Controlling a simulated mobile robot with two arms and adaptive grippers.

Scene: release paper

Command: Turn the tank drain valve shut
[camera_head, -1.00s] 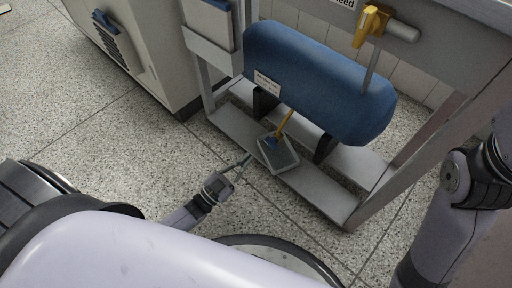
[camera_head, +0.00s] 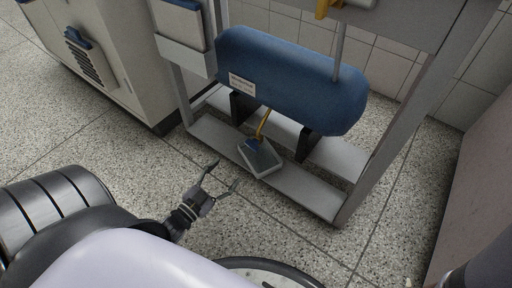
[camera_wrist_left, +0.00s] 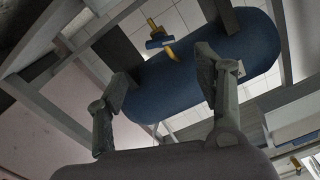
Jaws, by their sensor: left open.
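The blue tank (camera_head: 290,78) lies horizontally in a grey metal frame. A yellow drain pipe (camera_head: 264,123) comes down from its underside. A blue valve handle (camera_head: 254,145) sits at its lower end, just above a shallow grey tray. In the left wrist view, the tank (camera_wrist_left: 165,88) shows from below, with the yellow pipe (camera_wrist_left: 153,24) and blue handle (camera_wrist_left: 159,42) beyond the fingertips. My left gripper (camera_head: 226,173) is open and empty, low in front of the frame and left of the tray, apart from the handle. My right gripper is out of view.
The grey tray (camera_head: 268,162) rests on the frame's lower rail (camera_head: 310,190). A frame post (camera_head: 385,130) stands right of the tank. A beige cabinet (camera_head: 110,62) stands at left. Speckled floor is clear in front of the frame.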

